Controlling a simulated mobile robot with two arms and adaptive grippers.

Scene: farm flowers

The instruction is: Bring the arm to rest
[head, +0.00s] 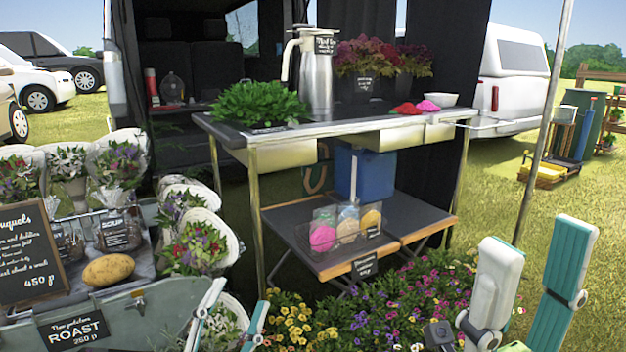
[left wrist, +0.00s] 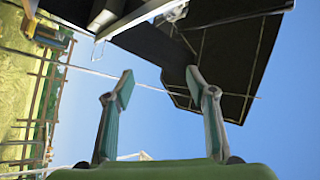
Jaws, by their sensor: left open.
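My left gripper (head: 241,296) is low in the head view, in front of the bouquets and left of the yellow flowers. The left wrist view shows the same gripper (left wrist: 160,76) with its two teal-and-grey fingers spread apart. Nothing is between them; sky and a dark canopy lie beyond. My right gripper (head: 537,240) is at the lower right of the head view, larger and nearer. Its two fingers stand upright and apart, with grass between them. The lower parts of both arms are cut off by the frame.
A table (head: 360,132) carries a steel jug (head: 316,80), bowls and plants. A lower shelf (head: 405,212) holds bags of coloured powder. Flower beds (head: 385,312) lie in front. A grey cart (head: 150,300) with bouquets and a potato (head: 108,269) stands left. Open grass lies right.

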